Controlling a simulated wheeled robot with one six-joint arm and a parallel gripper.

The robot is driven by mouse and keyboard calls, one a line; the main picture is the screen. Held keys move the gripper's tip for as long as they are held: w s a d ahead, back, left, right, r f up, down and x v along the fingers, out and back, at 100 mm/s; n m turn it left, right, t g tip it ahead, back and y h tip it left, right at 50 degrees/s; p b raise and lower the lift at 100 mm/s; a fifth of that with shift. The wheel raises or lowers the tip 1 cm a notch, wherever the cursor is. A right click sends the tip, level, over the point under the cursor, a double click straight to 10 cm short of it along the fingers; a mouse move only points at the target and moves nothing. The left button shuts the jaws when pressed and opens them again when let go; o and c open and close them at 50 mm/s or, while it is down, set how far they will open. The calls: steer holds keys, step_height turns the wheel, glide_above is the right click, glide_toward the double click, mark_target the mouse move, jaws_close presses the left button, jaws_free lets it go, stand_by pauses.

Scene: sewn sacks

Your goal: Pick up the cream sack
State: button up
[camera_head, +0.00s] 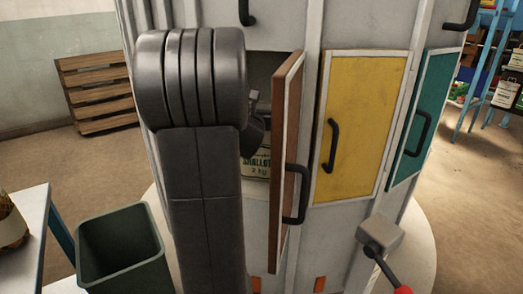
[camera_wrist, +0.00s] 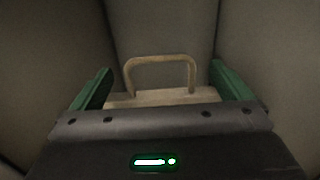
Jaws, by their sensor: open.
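The cream sack (camera_head: 257,166) stands in a dim compartment of the white cabinet, behind the half-open brown door (camera_head: 289,150). Dark print reading "SHALLOTS 2 kg" shows in part; my arm hides the sack's left side. In the wrist view the top of the sack (camera_wrist: 150,98) shows just beyond my gripper (camera_wrist: 160,74), with its tan loop handle (camera_wrist: 160,60) standing up. The two green fingers are open, one on each side of the handle, with gaps between.
The compartment's grey walls (camera_wrist: 258,60) close in around the gripper. Yellow (camera_head: 362,125) and teal (camera_head: 424,118) doors are shut at right. A dark green bin (camera_head: 122,250) and a white table (camera_head: 28,240) stand at left. A lever with a red grip (camera_head: 403,290) is at the lower right.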

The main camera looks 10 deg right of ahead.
steer(key=shift+w, duration=0.1)
steer(key=c, duration=2.1)
steer(key=shift+w+r, duration=0.1)
steer(key=shift+r, duration=0.25)
steer(key=shift+c, duration=0.2)
